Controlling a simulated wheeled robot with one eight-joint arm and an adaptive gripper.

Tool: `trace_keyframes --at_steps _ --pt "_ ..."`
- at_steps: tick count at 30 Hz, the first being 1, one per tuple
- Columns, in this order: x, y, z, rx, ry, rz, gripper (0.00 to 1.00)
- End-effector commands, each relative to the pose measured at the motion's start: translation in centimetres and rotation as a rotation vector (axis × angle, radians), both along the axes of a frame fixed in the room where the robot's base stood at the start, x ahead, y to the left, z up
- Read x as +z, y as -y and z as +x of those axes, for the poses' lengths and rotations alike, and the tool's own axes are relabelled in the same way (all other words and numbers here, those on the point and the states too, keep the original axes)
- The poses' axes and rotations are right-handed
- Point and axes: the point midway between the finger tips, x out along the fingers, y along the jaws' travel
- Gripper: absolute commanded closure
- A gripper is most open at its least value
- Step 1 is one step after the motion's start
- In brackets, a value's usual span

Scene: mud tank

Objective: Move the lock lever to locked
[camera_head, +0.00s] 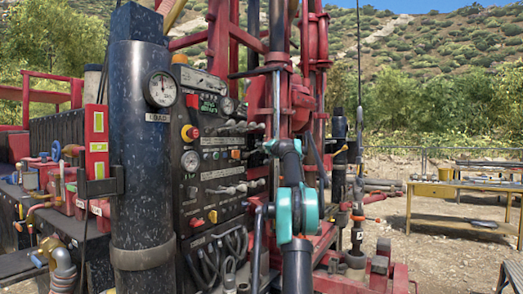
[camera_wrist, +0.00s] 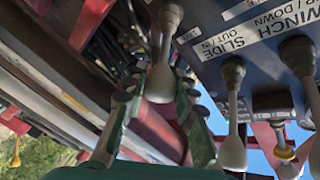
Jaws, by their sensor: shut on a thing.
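My gripper (camera_wrist: 158,98), with green and grey fingers, is closed around a lever (camera_wrist: 162,82) with a pale grey handle and a dark boot in the wrist view. One finger is on each side of the handle. The small label beside this lever is too blurred to read, so I cannot confirm from lettering that it is the lock lever. In the head view my arm reaches to the right edge of the dark control panel (camera_head: 203,150); the gripped lever is not clear there.
In the wrist view, a lever labelled SLIDE OUT/IN (camera_wrist: 233,120) and a lever beside WINCH UP/DOWN (camera_wrist: 300,60) stand close to the right. A yellow-ringed control (camera_wrist: 284,152) is below. The head view shows a gauge column (camera_head: 142,140) at left and a yellow workbench (camera_head: 432,190) far right.

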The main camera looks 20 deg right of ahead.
Motion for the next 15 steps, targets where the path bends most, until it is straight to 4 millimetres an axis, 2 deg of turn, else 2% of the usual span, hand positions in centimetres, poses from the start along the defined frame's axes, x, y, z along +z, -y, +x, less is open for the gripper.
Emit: trace_keyframes --at_steps 15 --pt "-0.57 0.14 -0.21 -0.001 0.040 0.032 1.00"
